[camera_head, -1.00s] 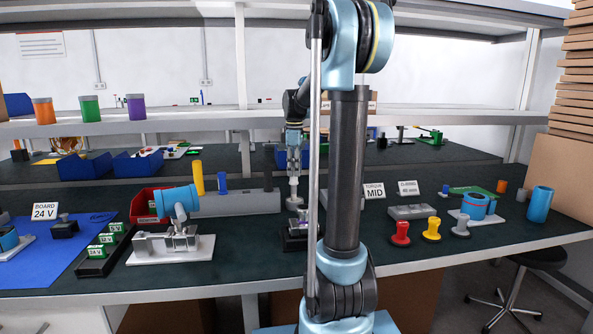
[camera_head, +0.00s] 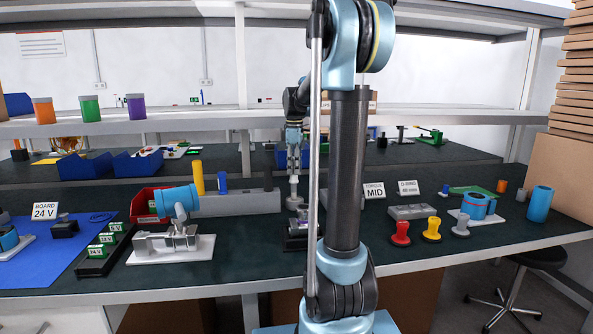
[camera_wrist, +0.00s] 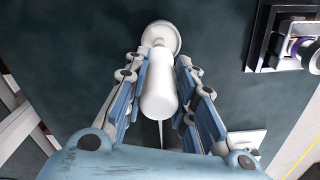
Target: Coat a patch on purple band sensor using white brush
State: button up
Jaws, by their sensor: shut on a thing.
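My gripper (camera_wrist: 165,85) is shut on the white brush (camera_wrist: 158,95). The brush has a smooth white handle between the two fingers and a round white flange beyond them. A thin pale tip or rod shows below the handle in the wrist view. In the head view my gripper (camera_head: 293,165) is above the bench behind my own arm column, with the white brush (camera_head: 294,196) under it. A sensor with a purple band (camera_wrist: 301,47) sits in a dark fixture at the upper right of the wrist view, apart from my gripper. The column partly hides this area in the head view.
Red (camera_head: 401,233), yellow (camera_head: 431,230) and grey (camera_head: 461,225) knobbed pieces stand right of my arm. A clamp fixture with a blue cylinder (camera_head: 177,201) and a red bin (camera_head: 148,206) stand left. A light-coloured plate (camera_wrist: 246,140) lies right of my gripper. Dark bench between is clear.

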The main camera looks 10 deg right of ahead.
jog(key=shift+r, duration=3.15)
